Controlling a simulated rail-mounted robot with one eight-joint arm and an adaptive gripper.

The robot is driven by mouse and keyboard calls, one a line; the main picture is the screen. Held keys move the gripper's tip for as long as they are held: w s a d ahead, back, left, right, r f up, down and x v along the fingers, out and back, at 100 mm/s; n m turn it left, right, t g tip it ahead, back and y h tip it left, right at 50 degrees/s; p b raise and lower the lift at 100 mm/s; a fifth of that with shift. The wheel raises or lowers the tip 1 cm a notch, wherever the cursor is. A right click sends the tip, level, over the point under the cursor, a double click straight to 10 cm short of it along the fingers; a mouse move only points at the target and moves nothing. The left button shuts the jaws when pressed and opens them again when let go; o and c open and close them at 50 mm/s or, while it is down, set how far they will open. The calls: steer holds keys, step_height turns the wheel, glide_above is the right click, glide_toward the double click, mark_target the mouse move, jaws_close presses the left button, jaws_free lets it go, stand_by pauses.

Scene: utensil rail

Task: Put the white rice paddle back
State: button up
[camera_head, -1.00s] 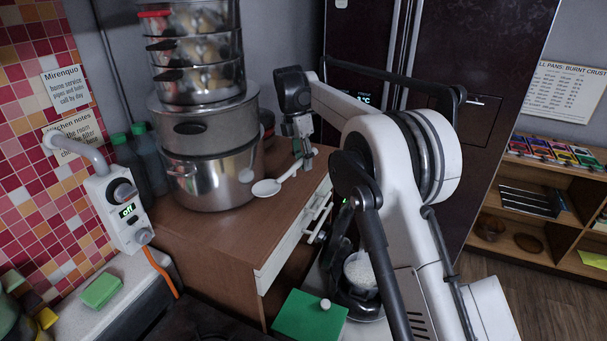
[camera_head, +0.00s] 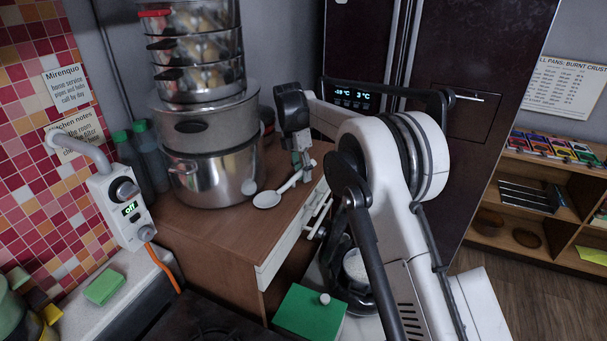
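The white rice paddle (camera_head: 267,200) is over the brown cabinet top, in front of the large steel pot. Its round head points left toward the camera and its handle runs up and right to my gripper (camera_head: 303,172). My gripper is at the handle end and looks shut on it; the fingertips are small and partly hidden. The paddle moves with the gripper. I cannot tell whether its head touches the cabinet top. No rail or hook for utensils shows in this view.
A tall stack of steel pots (camera_head: 209,175) stands just left of the paddle, with green-capped bottles (camera_head: 146,155) behind. A green box (camera_head: 309,312) lies below. A dark fridge (camera_head: 465,60) stands behind my arm.

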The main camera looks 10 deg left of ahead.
steer(key=shift+o, duration=1.3)
steer(key=shift+r, duration=0.15)
steer(key=b+v, duration=0.1)
steer(key=v, duration=1.1)
steer(key=shift+d+r, duration=0.1)
